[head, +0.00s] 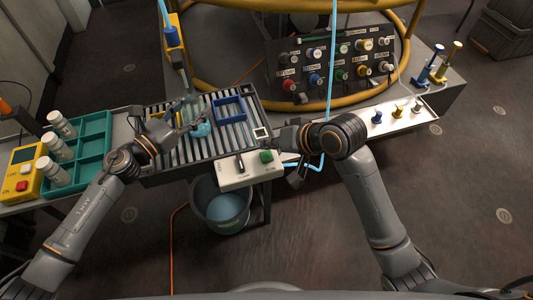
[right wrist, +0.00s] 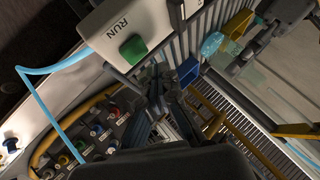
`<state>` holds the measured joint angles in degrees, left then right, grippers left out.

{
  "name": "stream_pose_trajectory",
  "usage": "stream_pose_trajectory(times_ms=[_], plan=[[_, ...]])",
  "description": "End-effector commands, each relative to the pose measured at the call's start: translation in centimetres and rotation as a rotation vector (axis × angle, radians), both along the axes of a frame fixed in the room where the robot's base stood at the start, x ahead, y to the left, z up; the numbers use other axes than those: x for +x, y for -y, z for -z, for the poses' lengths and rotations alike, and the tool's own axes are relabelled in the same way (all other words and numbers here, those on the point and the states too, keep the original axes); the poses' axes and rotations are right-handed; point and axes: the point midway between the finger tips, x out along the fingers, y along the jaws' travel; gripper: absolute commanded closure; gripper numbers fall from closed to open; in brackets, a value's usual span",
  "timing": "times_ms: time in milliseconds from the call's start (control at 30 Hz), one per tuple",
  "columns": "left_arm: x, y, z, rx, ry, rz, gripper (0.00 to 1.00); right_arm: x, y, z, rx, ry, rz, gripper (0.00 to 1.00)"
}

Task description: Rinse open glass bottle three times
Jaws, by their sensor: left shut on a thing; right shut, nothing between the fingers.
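My left gripper (head: 186,124) is shut on a clear, bluish glass bottle (head: 200,130) over the slatted rack. The bottle also shows in the right wrist view (right wrist: 212,45), beside my left gripper (right wrist: 250,48). Fingers partly hide it, so I cannot tell its exact tilt or whether it holds water. My right gripper (head: 293,165) is shut and empty, beside the white control box (head: 236,178) with a green RUN button (head: 266,156). In the right wrist view, the green button (right wrist: 133,49) is near my right fingers (right wrist: 158,88), apparently apart from them.
A blue open frame (head: 228,108) lies on the slatted rack (head: 160,180). A bucket (head: 221,205) stands below. Left are a teal tray (head: 88,150), white bottles (head: 60,124) and a yellow box (head: 22,175). A connector panel (head: 330,68) and light-blue hose (head: 331,70) are behind.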

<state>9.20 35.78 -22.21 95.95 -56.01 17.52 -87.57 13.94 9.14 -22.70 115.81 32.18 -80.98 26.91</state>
Motion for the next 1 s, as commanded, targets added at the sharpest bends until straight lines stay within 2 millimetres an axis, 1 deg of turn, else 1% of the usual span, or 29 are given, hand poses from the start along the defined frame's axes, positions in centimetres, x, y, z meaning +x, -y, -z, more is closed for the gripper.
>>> stream_pose_trajectory(times_ms=[33,300,433,767,867,1000], plan=[[0.0,0.0,-0.1,-0.001,0.002,0.000,0.84,0.1,0.0,-0.7,0.001,0.004,0.000,1.00],[0.0,0.0,-0.1,-0.001,0.002,0.000,0.84,0.0,0.0,-3.2,0.002,0.004,-0.001,1.00],[0.0,0.0,-0.1,-0.001,0.002,0.000,0.84,0.0,0.0,-3.8,0.001,0.001,0.000,1.00],[0.0,0.0,-0.1,-0.001,0.002,0.000,0.84,0.0,0.0,-3.9,0.001,0.001,0.000,1.00],[0.0,0.0,-0.1,-0.001,0.002,0.000,0.84,0.1,0.0,-4.6,0.002,0.003,0.000,1.00],[0.0,0.0,-0.1,-0.001,0.002,0.000,0.84,0.1,0.0,-6.0,0.002,0.005,0.000,1.00]])
